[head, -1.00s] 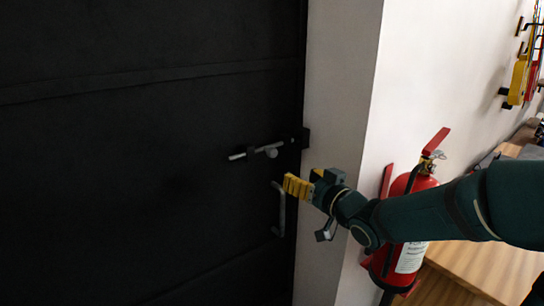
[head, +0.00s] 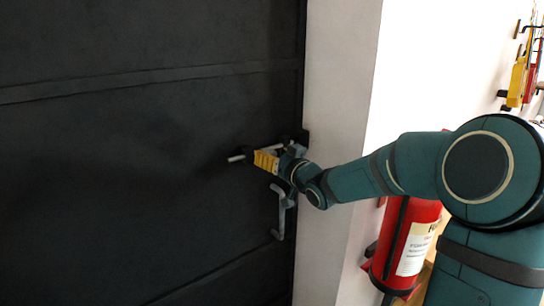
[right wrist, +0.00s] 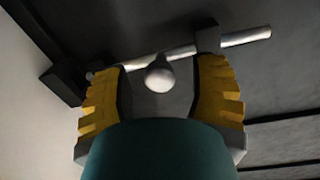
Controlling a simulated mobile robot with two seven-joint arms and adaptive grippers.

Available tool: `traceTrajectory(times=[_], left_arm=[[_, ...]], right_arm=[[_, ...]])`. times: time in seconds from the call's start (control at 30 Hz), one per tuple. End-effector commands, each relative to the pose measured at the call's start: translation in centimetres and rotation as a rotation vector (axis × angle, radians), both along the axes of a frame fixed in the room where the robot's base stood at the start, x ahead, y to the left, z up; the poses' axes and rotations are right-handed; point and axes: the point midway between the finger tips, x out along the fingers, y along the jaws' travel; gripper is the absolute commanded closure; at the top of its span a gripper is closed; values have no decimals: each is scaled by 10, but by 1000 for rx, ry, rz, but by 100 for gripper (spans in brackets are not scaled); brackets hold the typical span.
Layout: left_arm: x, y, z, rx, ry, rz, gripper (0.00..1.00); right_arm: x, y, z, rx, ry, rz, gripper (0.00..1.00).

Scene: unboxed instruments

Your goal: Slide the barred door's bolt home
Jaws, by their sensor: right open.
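The dark door (head: 130,170) fills the left of the head view and looks closed. Its bolt is a pale metal rod (head: 236,158), mostly covered by my right gripper (head: 267,161). In the right wrist view the rod (right wrist: 246,37) passes through a dark guide (right wrist: 208,38) towards a dark keeper block (right wrist: 62,85) by the pale frame. The bolt's round knob (right wrist: 160,77) stands between the open yellow fingers of my right gripper (right wrist: 160,95), with gaps on both sides. The left finger hides part of the rod near the keeper, so whether it enters is unclear. My left gripper is not in view.
A grey pull handle (head: 281,215) sits on the door just below my right gripper. A pale wall edge (head: 340,100) stands right of the door. A red fire extinguisher (head: 408,235) hangs there, below my right arm.

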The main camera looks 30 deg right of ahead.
Motion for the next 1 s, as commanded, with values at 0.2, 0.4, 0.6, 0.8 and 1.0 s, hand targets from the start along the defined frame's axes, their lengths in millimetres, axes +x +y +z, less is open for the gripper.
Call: traceTrajectory(times=[0.2, 0.4, 0.6, 0.8, 1.0], left_arm=[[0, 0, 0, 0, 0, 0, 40], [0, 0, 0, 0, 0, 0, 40], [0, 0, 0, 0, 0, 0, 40], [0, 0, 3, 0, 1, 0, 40], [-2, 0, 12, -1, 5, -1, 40]], right_arm=[[7, 0, 0, 0, 0, -1, 41], [6, 0, 0, 0, 0, 0, 43], [6, 0, 0, 0, 0, 0, 100], [8, -10, 1, -2, 0, -4, 100], [10, -42, 1, -1, -2, -3, 100]])
